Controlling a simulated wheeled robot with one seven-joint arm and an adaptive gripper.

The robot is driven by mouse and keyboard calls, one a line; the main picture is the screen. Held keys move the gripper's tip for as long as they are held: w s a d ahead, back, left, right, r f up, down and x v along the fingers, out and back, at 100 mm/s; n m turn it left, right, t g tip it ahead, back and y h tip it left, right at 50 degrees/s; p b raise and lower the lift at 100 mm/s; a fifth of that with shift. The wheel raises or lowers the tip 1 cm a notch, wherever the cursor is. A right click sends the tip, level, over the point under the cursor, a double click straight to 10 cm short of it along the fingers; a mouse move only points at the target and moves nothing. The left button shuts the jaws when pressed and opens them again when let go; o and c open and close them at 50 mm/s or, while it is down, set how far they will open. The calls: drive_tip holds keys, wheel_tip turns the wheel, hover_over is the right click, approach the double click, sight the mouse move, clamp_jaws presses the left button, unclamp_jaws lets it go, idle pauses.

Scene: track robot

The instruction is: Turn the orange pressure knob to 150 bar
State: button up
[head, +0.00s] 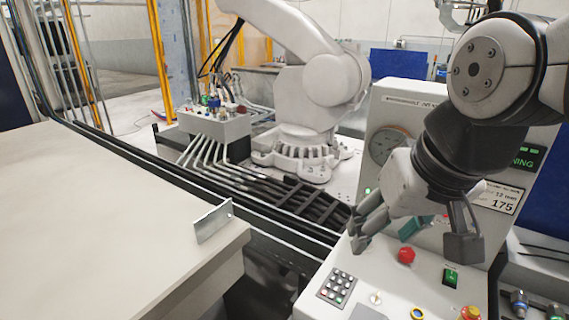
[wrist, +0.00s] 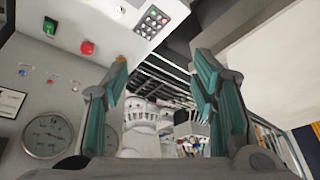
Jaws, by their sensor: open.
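My gripper (head: 386,232) is open above the console, in front of its upright panel. In the wrist view its two teal-padded fingers (wrist: 162,68) stand wide apart with nothing between them. A small orange patch (wrist: 120,59) shows at the tip of the left finger in the wrist view. It may be the orange knob, mostly hidden behind that finger; I cannot tell whether they touch. I cannot make out the orange knob in the head view, where my gripper and arm cover part of the panel. A round gauge (head: 387,143) is on the panel; its reading is too small to tell.
A label (head: 502,198) on the panel reads 175. The console has a red button (head: 406,255), a green switch (head: 451,277), a keypad (head: 336,288) and an emergency stop (head: 470,313). A white robot arm (head: 318,80) stands behind. A pale table (head: 100,225) fills the left.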

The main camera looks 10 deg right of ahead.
drive_tip(key=w+d+f+m+g+b, duration=0.1)
drive_tip(key=w+d+m, duration=0.2)
drive_tip(key=w, duration=0.4)
drive_tip(key=w+d+f+m+g, duration=0.1)
drive_tip(key=w+d+m, duration=0.15)
drive_tip(key=w, duration=0.45)
drive_tip(key=w+d+f+m+g, duration=0.35)
drive_tip(key=w+d+f, duration=0.55)
drive_tip(key=w+f, duration=0.35)
drive_tip(key=shift+m+t, duration=0.4)
drive_tip(key=shift+t, duration=0.05)
wheel_tip(320, 180, down, 12)
drive_tip(key=shift+a+f+p, duration=0.1)
drive_tip(key=shift+f+p, duration=0.1)
drive_tip(key=shift+p, duration=0.1)
drive_tip(key=c, duration=1.1)
